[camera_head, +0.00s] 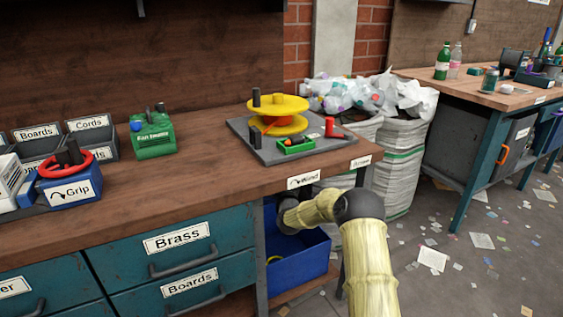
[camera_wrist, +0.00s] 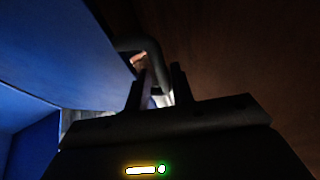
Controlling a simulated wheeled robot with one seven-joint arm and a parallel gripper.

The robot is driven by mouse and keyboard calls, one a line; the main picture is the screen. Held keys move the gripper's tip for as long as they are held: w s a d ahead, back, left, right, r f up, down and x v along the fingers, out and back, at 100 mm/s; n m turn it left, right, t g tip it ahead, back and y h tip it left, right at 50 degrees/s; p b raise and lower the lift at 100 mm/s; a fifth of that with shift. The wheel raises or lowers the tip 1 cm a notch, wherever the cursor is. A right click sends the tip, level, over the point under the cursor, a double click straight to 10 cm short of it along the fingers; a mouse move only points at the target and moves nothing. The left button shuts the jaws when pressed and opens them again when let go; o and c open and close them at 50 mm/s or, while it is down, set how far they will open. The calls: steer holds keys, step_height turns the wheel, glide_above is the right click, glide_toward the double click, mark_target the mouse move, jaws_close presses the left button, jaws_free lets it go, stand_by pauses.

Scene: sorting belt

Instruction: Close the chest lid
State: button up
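A blue box (camera_head: 306,262) stands under the workbench in the head view, with its top open and a bit of yellow inside. It looks like the chest; I cannot make out its lid for certain. My forearm reaches in under the bench, and my gripper is hidden there in the head view. In the wrist view my gripper (camera_wrist: 160,88) has its two dark fingers a little apart, beside a blue panel (camera_wrist: 60,45). A dark bent bar (camera_wrist: 140,45), like a handle, runs down toward the gap between the fingers. I cannot tell whether they grip it.
The workbench (camera_head: 215,160) overhangs the box, with teal drawers (camera_head: 180,245) to its left. White sacks of scrap (camera_head: 400,160) stand to the right. A grey board with a yellow spool (camera_head: 277,115) sits on the bench. The floor at right has scattered paper.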

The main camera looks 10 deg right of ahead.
steer(key=shift+b+x, duration=0.6)
steer(key=shift+x, duration=1.7)
jaws_close()
